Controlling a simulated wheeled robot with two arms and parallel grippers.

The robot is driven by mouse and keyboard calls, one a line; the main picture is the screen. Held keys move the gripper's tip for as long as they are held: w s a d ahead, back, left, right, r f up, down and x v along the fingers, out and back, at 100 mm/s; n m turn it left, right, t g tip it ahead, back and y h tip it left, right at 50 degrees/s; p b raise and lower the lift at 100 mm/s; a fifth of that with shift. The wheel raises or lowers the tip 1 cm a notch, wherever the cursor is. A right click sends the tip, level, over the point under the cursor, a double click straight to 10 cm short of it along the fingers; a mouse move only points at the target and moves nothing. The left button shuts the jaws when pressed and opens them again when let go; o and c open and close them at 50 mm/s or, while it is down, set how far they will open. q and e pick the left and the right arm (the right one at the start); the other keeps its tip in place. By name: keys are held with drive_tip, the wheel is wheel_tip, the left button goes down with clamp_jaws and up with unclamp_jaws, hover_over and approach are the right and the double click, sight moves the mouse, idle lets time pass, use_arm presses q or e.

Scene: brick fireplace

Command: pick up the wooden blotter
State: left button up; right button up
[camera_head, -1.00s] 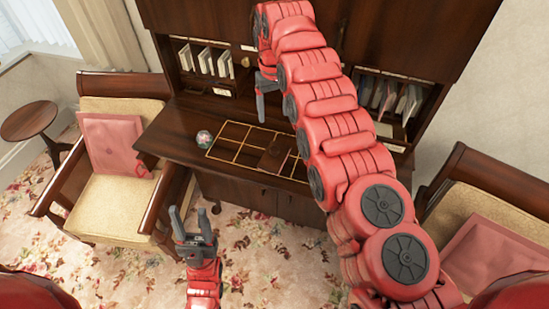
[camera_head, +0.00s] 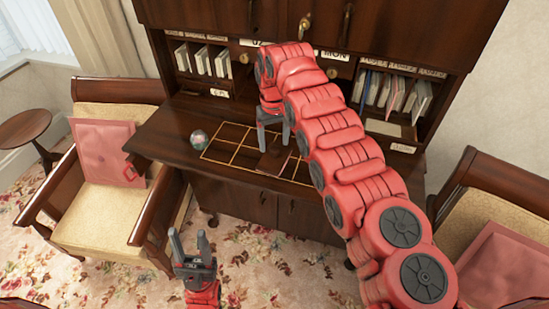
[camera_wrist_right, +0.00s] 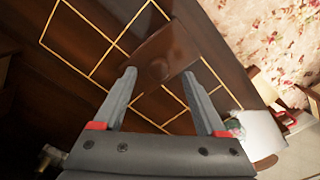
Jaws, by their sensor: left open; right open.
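The wooden blotter (camera_head: 273,161), a brown piece with a round knob, lies on the desk's gold-lined grid. In the right wrist view the blotter (camera_wrist_right: 160,58) shows just past the fingertips, its knob roughly between the two fingers. My right gripper (camera_head: 274,138) points down over the blotter, open and empty; its fingers also show in the wrist view (camera_wrist_right: 159,76). I cannot tell the exact height gap. My left gripper (camera_head: 188,237) is open and empty, pointing up in front of the desk, away from the blotter.
A glass ball (camera_head: 199,139) sits on the desk (camera_head: 165,138) left of the grid (camera_head: 228,153). Shelves with books (camera_head: 391,92) rise behind. Armchairs stand at left (camera_head: 90,205) and right (camera_head: 500,195). A small round table (camera_head: 22,127) is at far left.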

sight(275, 148)
wheel_tip(275, 148, down, 3)
drive_tip(key=shift+d+f+p, duration=0.1)
drive_tip(key=shift+f+p, duration=0.05)
drive_tip(key=shift+p, duration=0.85)
drive_tip(key=shift+f, duration=0.15)
clamp_jaws()
